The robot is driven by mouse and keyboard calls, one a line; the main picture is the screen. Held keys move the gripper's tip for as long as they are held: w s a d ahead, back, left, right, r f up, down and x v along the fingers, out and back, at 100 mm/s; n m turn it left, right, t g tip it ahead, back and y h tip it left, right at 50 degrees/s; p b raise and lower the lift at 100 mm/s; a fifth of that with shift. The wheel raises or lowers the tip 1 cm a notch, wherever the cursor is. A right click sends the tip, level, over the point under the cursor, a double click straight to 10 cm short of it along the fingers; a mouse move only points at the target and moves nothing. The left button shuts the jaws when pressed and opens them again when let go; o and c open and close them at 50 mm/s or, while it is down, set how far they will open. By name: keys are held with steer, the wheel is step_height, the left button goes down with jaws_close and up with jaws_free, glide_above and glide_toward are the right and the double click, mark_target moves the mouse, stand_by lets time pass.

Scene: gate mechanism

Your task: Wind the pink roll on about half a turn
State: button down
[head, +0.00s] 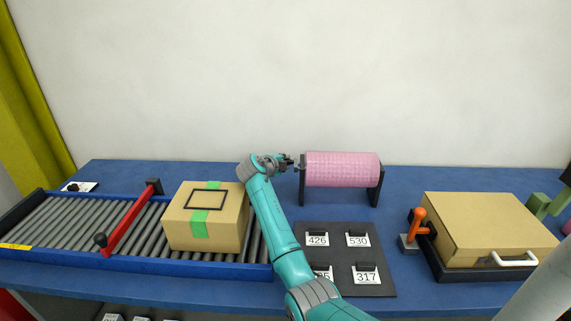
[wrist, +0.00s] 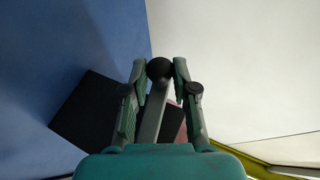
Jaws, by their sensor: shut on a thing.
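The pink roll (head: 342,169) lies level between two dark uprights at the back of the blue table. My gripper (head: 289,161) is at its left end, by the left upright (head: 302,180). In the wrist view my gripper (wrist: 160,65) is shut on a dark round crank knob (wrist: 159,69), one finger on each side. A grey crank arm (wrist: 152,115) runs from the knob down between the fingers. A sliver of the pink roll (wrist: 181,132) shows behind the right finger. The crank is too small to make out in the head view.
A roller conveyor (head: 70,225) with a red bar (head: 128,218) and a taped carton (head: 207,225) is at left. A dark board (head: 338,263) with number cards lies below the roll, partly behind my arm. A case (head: 485,225) and an orange lever (head: 418,222) are at right.

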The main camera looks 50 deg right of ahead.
steer(key=c, duration=0.9)
jaws_free()
steer(key=shift+a, duration=0.1)
steer(key=v, duration=1.2)
steer(key=shift+f, duration=0.1)
